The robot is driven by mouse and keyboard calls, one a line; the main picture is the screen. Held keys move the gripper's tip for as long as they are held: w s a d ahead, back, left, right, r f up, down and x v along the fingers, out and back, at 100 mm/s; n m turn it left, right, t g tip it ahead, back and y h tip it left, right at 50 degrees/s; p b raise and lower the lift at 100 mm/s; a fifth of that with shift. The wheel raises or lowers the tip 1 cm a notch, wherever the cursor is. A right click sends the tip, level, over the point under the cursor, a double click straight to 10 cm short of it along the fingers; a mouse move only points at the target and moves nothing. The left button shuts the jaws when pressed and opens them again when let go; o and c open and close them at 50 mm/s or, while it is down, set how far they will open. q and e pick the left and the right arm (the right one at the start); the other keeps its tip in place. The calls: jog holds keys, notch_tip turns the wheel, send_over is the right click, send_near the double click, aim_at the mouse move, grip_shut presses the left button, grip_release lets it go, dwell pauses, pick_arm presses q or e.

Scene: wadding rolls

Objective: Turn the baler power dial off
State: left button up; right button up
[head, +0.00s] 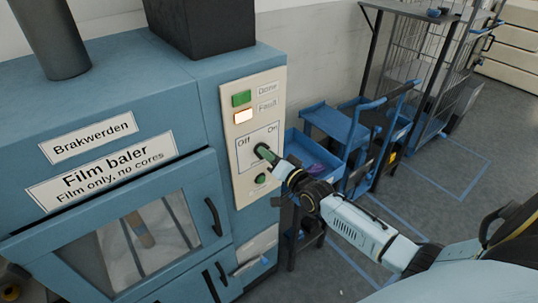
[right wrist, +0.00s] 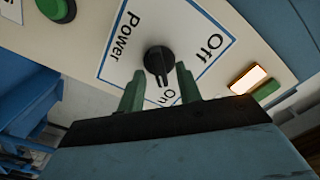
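The power dial (right wrist: 158,59) is a black round knob on a white label marked Off, On and Power. In the right wrist view its pointer is towards On. In the head view the dial is mostly hidden by my right gripper (head: 266,154), which reaches the panel from the lower right. In the right wrist view the two green fingers of my right gripper (right wrist: 159,76) are apart, one on each side of the dial's pointer. Gaps show between fingers and knob; contact cannot be told. My left gripper is in neither view.
The cream control panel (head: 244,190) is on the blue film baler (head: 115,95). A lit Fault lamp (head: 244,116) and a green Done lamp (head: 241,98) are above the dial; a green button (head: 260,179) is below. Blue carts (head: 335,123) stand to the right.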

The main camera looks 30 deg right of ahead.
jog(key=shift+w, duration=0.3)
jog(key=shift+c, duration=0.4)
grip_shut()
jog(key=shift+n, duration=0.3)
jog(key=n, duration=0.5)
jog(key=n+p, duration=0.1)
jog(key=n, duration=1.1)
jog(key=shift+a, duration=0.3)
